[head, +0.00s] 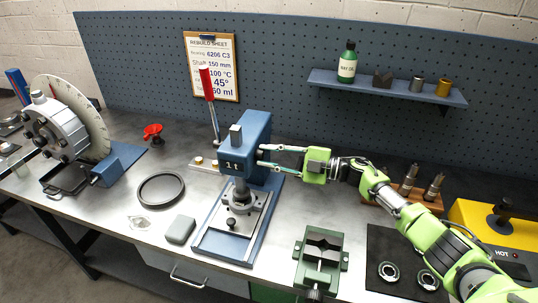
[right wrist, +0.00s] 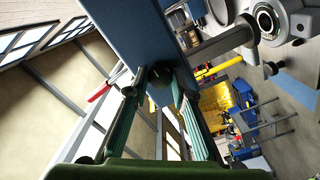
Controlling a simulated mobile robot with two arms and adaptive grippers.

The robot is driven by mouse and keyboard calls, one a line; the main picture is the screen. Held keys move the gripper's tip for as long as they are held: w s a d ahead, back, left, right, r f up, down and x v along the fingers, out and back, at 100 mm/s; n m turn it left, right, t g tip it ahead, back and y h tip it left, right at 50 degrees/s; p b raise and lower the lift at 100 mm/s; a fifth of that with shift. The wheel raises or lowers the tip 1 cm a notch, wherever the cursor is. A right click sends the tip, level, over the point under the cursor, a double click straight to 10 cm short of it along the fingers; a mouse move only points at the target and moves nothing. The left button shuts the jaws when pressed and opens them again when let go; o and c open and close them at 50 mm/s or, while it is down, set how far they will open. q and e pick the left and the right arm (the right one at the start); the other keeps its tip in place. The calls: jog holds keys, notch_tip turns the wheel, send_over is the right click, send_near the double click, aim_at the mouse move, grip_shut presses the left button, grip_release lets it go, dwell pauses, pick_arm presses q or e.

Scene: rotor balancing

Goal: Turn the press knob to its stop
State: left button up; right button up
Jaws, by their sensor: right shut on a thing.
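The blue press marked "1t" (head: 243,140) stands upright on the bench. My right gripper (head: 265,155) reaches in from the right, level, with its fingertips at the right side of the press head. In the right wrist view the two green fingers (right wrist: 160,85) close around a small dark knob (right wrist: 160,97) on the blue housing. In the head view the fingertips largely hide this knob. The gripper is shut on it. My left gripper is in neither view.
A red-handled lever (head: 207,84) rises behind the press. A green vise (head: 320,258) stands in front of my right arm. A shelf (head: 388,88) hangs above.

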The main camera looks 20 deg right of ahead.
jog(key=shift+f, duration=0.1)
dwell(0.3)
jog(key=o, duration=1.1)
jog(key=shift+d, duration=0.1)
jog(key=v, duration=1.2)
